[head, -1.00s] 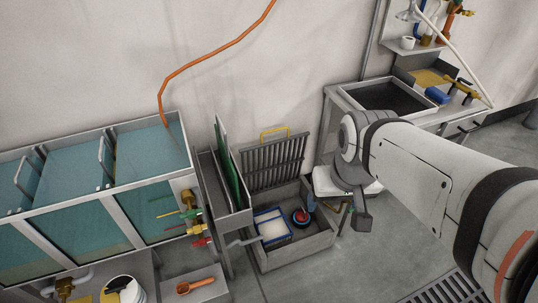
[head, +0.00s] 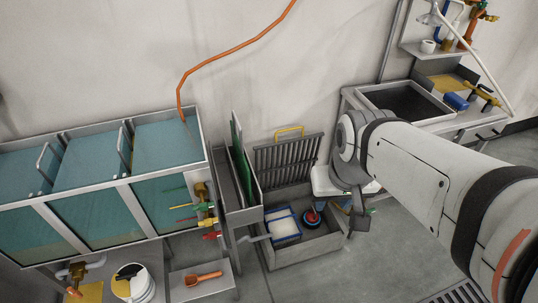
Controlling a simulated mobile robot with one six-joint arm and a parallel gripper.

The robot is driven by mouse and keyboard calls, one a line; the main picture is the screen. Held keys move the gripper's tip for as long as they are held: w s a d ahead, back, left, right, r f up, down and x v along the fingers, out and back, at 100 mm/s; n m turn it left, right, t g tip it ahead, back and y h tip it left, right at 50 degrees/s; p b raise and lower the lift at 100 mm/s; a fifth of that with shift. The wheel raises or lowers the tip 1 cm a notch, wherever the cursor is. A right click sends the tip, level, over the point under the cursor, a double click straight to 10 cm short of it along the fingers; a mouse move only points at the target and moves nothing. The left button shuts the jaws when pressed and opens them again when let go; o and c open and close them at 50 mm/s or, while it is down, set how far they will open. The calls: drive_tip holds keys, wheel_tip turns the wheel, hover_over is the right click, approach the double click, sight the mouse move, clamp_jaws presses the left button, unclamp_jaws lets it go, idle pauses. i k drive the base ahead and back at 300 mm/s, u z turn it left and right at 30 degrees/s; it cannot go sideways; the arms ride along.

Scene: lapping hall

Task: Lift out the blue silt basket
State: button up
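The blue silt basket (head: 287,239) is a small blue-rimmed rectangular box with a whitish inside. It sits in the left part of an open grey floor pit box (head: 308,254), low against the wall. A dark slatted grate (head: 287,164) with a yellow handle stands upright behind the box. My gripper (head: 359,213) is at the end of the arm, right of the box and apart from the basket. Its fingers are largely hidden, so its opening does not show clearly.
Glass-fronted tanks (head: 90,222) with taps stand on the left. A narrow rack with green panels (head: 243,158) rises close beside the basket. A tray with an orange scoop (head: 203,279) and a white bucket (head: 133,285) are at lower left. A workbench (head: 440,105) is on the right.

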sight(284, 228)
drive_tip(key=u, duration=2.3)
drive_tip(key=k, duration=1.55)
drive_tip(key=z, duration=1.75)
drive_tip(key=i, duration=1.65)
